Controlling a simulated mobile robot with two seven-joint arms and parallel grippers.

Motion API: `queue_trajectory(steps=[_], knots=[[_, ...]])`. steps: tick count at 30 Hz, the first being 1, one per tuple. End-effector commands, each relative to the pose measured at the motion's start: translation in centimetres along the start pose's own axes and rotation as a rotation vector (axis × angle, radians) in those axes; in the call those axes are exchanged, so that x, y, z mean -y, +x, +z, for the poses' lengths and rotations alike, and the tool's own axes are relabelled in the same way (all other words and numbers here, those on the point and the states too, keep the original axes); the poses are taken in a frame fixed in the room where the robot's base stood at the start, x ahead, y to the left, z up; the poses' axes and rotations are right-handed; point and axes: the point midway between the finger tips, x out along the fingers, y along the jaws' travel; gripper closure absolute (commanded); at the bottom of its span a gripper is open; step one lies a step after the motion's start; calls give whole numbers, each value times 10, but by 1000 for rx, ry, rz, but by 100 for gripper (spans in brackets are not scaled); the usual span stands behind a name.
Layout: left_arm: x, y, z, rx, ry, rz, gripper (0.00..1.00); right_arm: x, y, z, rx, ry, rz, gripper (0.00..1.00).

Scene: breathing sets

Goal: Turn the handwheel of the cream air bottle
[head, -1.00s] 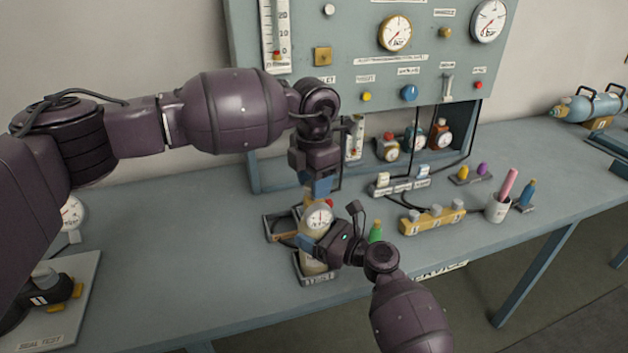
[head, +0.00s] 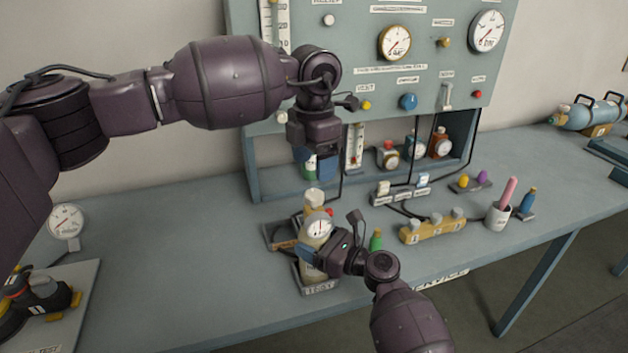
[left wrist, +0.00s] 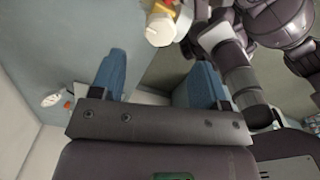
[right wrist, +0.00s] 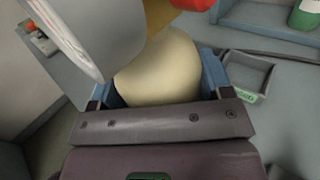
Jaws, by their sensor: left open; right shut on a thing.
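The cream air bottle (head: 309,272) stands upright in a small labelled tray (head: 320,289) on the bench. A white dial gauge (head: 321,226) is on its neck, and its pale handwheel (head: 313,195) is on top. My right gripper (head: 312,256) is shut on the bottle's body; the cream body (right wrist: 165,72) fills its jaws in the right wrist view. My left gripper (head: 317,172) is open and empty above the handwheel, apart from it. In the left wrist view the handwheel (left wrist: 159,30) lies beyond the spread fingers (left wrist: 155,82).
A green bottle (head: 376,240) stands close right of my right gripper. A yellow block (head: 432,228), a white cup (head: 497,215) and a panel (head: 375,60) with gauges stand right and behind. A seal-test stand (head: 75,300) is at left.

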Motion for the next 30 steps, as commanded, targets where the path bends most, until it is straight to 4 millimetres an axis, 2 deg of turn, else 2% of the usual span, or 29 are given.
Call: queue_trajectory(steps=[3, 9, 21, 22, 27, 30], knots=[[0, -22, 0, 2, 0, 1, 31, 0, 0, 0, 0, 0, 0, 84], [0, -45, 0, 0, 1, 0, 31, 0, 0, 0, 0, 0, 0, 84], [0, -52, 0, 0, 1, 0, 31, 0, 0, 0, 0, 0, 0, 84], [0, -52, 0, 0, 1, -1, 31, 0, 0, 0, 0, 0, 0, 25], [0, -52, 0, 0, 1, -1, 31, 0, 0, 0, 0, 0, 0, 0], [0, -52, 0, 0, 1, -1, 31, 0, 0, 0, 0, 0, 0, 0]])
